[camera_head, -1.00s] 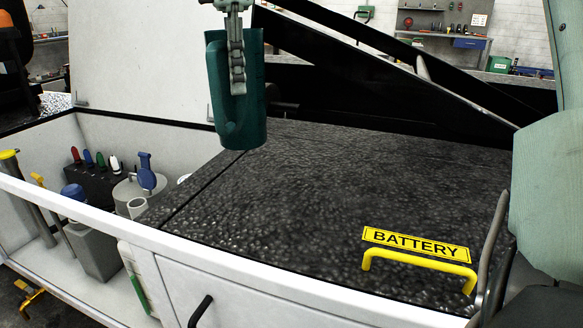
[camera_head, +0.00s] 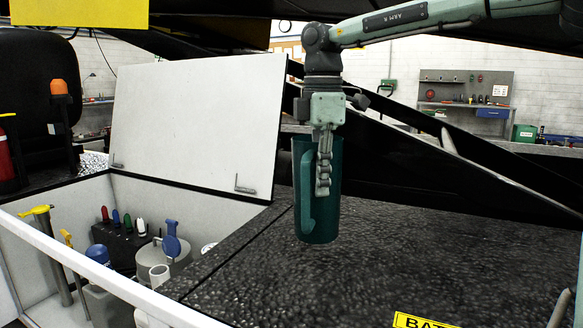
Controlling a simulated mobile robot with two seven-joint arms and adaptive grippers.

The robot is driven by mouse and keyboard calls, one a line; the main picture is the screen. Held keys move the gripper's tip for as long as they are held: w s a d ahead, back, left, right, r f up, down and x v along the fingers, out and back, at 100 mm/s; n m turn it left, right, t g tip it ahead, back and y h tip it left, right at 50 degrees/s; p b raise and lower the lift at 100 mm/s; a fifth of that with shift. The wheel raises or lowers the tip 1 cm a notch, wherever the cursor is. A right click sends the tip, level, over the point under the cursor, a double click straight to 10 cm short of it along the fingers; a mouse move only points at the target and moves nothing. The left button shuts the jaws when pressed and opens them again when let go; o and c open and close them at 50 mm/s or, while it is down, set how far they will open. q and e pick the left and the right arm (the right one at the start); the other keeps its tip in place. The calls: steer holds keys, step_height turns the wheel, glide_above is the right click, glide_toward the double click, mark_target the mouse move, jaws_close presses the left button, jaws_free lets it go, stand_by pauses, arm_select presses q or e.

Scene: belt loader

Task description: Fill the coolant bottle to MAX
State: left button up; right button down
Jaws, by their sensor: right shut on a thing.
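My right gripper (camera_head: 323,165) is shut on a dark green jug (camera_head: 325,222). The jug hangs upright above the black textured cover, apart from it as far as I can tell. Its contents are hidden. To the left is the open bay (camera_head: 150,205) with several parts in it. A grey box-shaped container (camera_head: 102,305) there has a blue cap (camera_head: 97,253). Beside it is a round grey tank (camera_head: 178,262) with an upright blue lever-like cap (camera_head: 171,242), and a white open neck (camera_head: 160,274). I cannot tell which is the coolant bottle; no MAX mark is readable. My left gripper is out of view.
A raised white lid (camera_head: 200,120) stands behind the bay. A white rail (camera_head: 75,262) runs along its front. A yellow dipstick handle (camera_head: 37,211) and several coloured terminals (camera_head: 122,220) stand inside. A battery label (camera_head: 420,321) shows at the bottom. Dark slanted beams lie behind the jug.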

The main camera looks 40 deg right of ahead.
mark_target(332, 210)
steer(key=d+f, duration=0.1)
steer(key=s+d+f, duration=0.1)
steer(key=f, duration=0.1)
steer(key=shift+d+f, duration=0.15)
steer(key=shift+f, duration=0.75)
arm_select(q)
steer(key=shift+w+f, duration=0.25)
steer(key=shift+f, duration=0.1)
arm_select(e)
steer(key=shift+f, duration=0.1)
steer(key=c, duration=1.7)
jaws_free()
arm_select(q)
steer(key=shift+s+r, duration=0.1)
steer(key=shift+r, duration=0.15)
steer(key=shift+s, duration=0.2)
arm_select(e)
steer(key=shift+f, duration=0.1)
